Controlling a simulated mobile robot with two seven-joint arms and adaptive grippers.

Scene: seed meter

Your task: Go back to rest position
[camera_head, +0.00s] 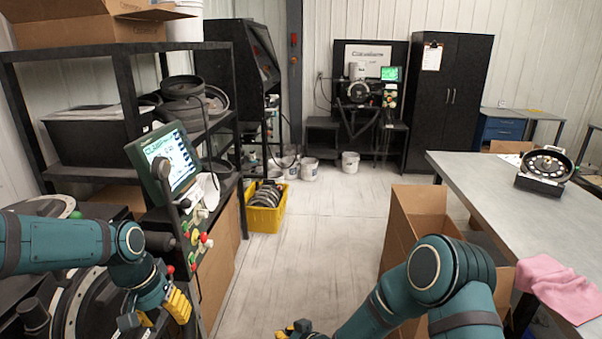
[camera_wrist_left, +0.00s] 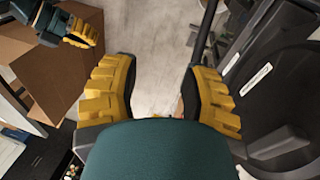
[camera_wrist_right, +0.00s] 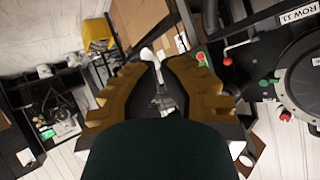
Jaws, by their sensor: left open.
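My left gripper (camera_head: 160,312) is at the lower left in the head view, beside the near machine. Its yellow fingers also show in the left wrist view (camera_wrist_left: 160,75), apart with bare floor between them. My right gripper (camera_head: 293,330) is low in the middle of the head view, only partly in frame. The right gripper also shows at the upper left of the left wrist view (camera_wrist_left: 83,32).
The near machine has a green-framed screen (camera_head: 168,158) and control knobs. A black shelf (camera_head: 120,50) stands behind it. A yellow crate (camera_head: 263,220) sits on the floor. At right, the grey table (camera_head: 480,190) bears a seed meter (camera_head: 545,168) and pink cloth (camera_head: 557,285). A cardboard box (camera_head: 412,215) stands beside it.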

